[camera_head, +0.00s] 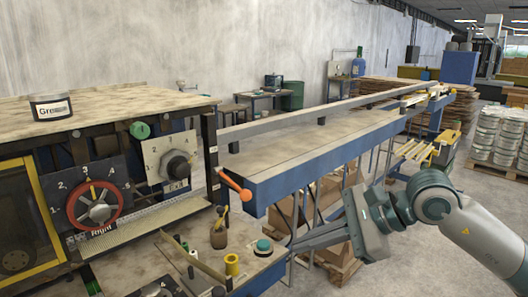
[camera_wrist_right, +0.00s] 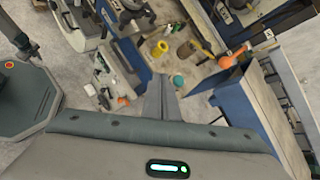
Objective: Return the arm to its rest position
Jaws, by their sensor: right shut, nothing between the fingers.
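My right arm (camera_head: 440,207) comes in from the right in the head view. Its right gripper (camera_head: 293,243) points left, beside the front of the blue bench and above the lower shelf. The fingers are together and hold nothing. In the right wrist view the shut right gripper (camera_wrist_right: 161,80) shows as grey fingers at the middle, with the shelf items beyond the tips. My left gripper is in neither view.
A blue-edged bench (camera_head: 300,165) runs away behind my gripper, with an orange handle (camera_head: 235,186) at its near corner. A machine with a red dial (camera_head: 97,206) stands left. A yellow spool (camera_head: 232,265) and a teal-topped item (camera_head: 263,246) are near the fingertips.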

